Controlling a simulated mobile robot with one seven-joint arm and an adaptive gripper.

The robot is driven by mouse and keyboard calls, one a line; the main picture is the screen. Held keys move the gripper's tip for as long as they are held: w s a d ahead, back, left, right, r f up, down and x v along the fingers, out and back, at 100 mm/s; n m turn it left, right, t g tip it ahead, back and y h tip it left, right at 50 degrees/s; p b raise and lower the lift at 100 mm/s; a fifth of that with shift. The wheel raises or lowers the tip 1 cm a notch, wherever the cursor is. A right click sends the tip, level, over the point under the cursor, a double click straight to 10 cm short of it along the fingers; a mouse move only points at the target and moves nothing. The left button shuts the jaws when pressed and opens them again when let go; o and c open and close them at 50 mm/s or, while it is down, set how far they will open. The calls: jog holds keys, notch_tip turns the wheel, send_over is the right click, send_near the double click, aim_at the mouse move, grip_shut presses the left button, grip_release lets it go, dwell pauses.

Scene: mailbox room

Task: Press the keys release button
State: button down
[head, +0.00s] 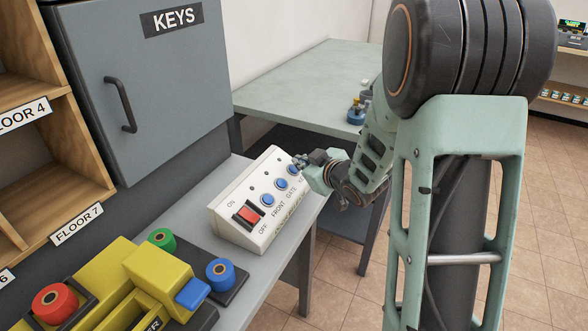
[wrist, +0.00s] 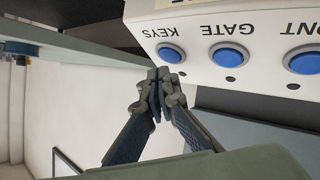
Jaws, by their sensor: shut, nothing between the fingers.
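The white control box (head: 245,205) stands on a grey counter, with a red ON/OFF switch (head: 248,215) and three blue buttons. In the wrist view, which is upside down, the KEYS button (wrist: 171,53) is at the left, the GATE button (wrist: 229,56) beside it and the FRONT button (wrist: 302,60) at the right. My gripper (wrist: 158,74) is shut and empty, its fingertips close to the KEYS button. I cannot tell whether they touch it. In the head view my gripper (head: 304,161) is at the box's far end and partly hides the KEYS label.
The grey KEYS cabinet (head: 155,90) is shut on the wall. A yellow device (head: 120,285) with green, red and blue knobs stands in front of the box. A pale table (head: 300,80) stands behind, with small items near its edge. Tiled floor is free to the right.

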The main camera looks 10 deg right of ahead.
jog(key=shift+f, duration=0.15)
jog(key=shift+w+a+f+b, duration=0.15)
jog(key=shift+f+b, duration=0.05)
jog(key=shift+b, duration=0.25)
jog(key=shift+w+a+f+b, duration=0.1)
jog(key=shift+a+f+b, duration=0.05)
jog(key=shift+f+b, duration=0.25)
dwell(0.6)
dwell(0.3)
jog(key=shift+s+d+r+p, duration=0.25)
jog(key=shift+d+r+p, duration=0.05)
jog(key=shift+r+p, duration=0.4)
jog(key=r+p, duration=0.1)
jog(key=s+d+r+p, duration=0.1)
jog(key=r, duration=0.1)
jog(key=r+p, duration=0.1)
jog(key=p, duration=0.1)
jog(key=shift+s+d+r, duration=0.15)
jog(key=shift+d+r, duration=0.15)
jog(key=shift+d, duration=0.1)
